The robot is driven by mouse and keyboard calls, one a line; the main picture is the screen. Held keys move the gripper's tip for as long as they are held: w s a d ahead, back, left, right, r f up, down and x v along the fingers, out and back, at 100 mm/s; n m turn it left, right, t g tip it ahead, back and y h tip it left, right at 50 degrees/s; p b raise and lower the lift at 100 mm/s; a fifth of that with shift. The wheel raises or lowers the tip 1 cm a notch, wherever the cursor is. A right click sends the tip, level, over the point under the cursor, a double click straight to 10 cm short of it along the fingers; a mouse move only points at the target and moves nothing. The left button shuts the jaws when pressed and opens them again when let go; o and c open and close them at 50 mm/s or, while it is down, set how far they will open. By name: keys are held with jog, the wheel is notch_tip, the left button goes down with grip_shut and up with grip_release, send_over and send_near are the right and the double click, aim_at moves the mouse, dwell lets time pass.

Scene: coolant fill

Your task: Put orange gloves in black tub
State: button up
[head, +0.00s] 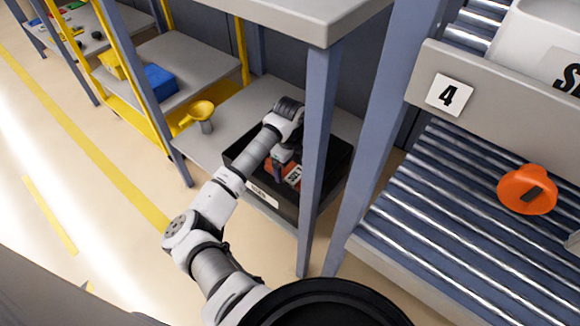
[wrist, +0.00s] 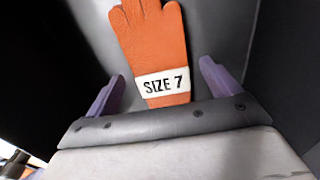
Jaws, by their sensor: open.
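The orange gloves (head: 272,169) lie inside the black tub (head: 288,209) on the lower grey shelf, partly hidden by my gripper. In the wrist view an orange glove (wrist: 150,35) with a white "SIZE 7" band lies on the grey floor between dark walls. My gripper (head: 283,170) reaches down into the tub over the gloves. In the wrist view my gripper (wrist: 161,76) is open, with one purple finger on each side of the glove and a gap beside each. The glove's lower end is hidden behind the gripper body.
A grey post (head: 316,150) stands in front of the tub's right part, under an upper shelf (head: 300,12). A yellow funnel (head: 203,109) stands left of the tub. A blue bin (head: 160,82) is farther left. An orange object (head: 527,190) lies on rollers (head: 430,230) at right.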

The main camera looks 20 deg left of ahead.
aim_at(290, 171)
notch_tip(290, 171, up, 11)
jog(key=p, duration=0.2)
jog(key=shift+f, duration=0.2)
